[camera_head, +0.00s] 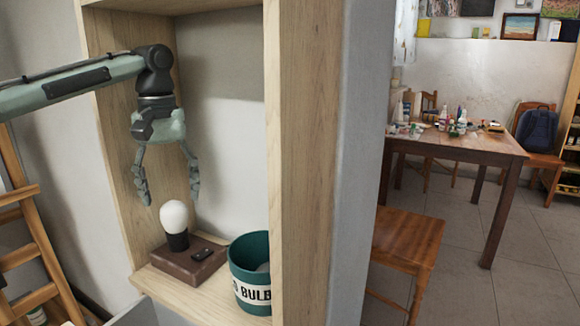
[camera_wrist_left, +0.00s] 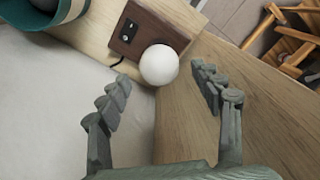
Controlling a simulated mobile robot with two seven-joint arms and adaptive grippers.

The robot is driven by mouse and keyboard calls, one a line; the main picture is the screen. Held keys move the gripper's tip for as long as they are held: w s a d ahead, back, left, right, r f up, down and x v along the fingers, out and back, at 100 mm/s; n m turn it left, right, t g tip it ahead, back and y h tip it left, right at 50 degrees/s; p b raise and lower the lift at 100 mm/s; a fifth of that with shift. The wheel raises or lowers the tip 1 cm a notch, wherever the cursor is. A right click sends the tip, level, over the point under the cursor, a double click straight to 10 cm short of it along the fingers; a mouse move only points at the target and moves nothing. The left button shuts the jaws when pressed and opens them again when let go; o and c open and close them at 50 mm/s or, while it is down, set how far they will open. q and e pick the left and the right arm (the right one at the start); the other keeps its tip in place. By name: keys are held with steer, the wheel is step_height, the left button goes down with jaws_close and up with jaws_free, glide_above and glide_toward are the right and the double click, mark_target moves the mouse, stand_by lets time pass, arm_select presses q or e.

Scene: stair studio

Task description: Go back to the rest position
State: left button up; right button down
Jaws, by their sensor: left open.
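My left gripper (camera_head: 169,190) is open and empty inside the wooden shelf compartment, pointing down. In the head view a white bulb (camera_head: 174,216) stands upright in a black socket on a brown wooden base (camera_head: 187,263), below the fingers and apart from them. In the left wrist view the fingers (camera_wrist_left: 165,95) are spread, and the bulb (camera_wrist_left: 159,65) shows beyond them. A small black switch (camera_head: 202,254) sits on the base. My right gripper is not in view.
A teal bin (camera_head: 249,252) with a partly visible "BULB" label stands right of the lamp base on the shelf. The shelf's wooden upright (camera_head: 303,150) is at its right. A ladder (camera_head: 30,240) is at the left; a cluttered table (camera_head: 455,147) and chairs are farther right.

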mark_target(168, 203)
arm_select(q)
step_height(168, 203, down, 9)
steer(key=shift+r, duration=0.2)
step_height(168, 203, up, 4)
steer(key=shift+s+f, duration=0.1)
steer(key=shift+f, duration=0.15)
steer(key=shift+s+a+r, duration=0.1)
steer(key=shift+s+a, duration=0.1)
steer(key=shift+s, duration=0.1)
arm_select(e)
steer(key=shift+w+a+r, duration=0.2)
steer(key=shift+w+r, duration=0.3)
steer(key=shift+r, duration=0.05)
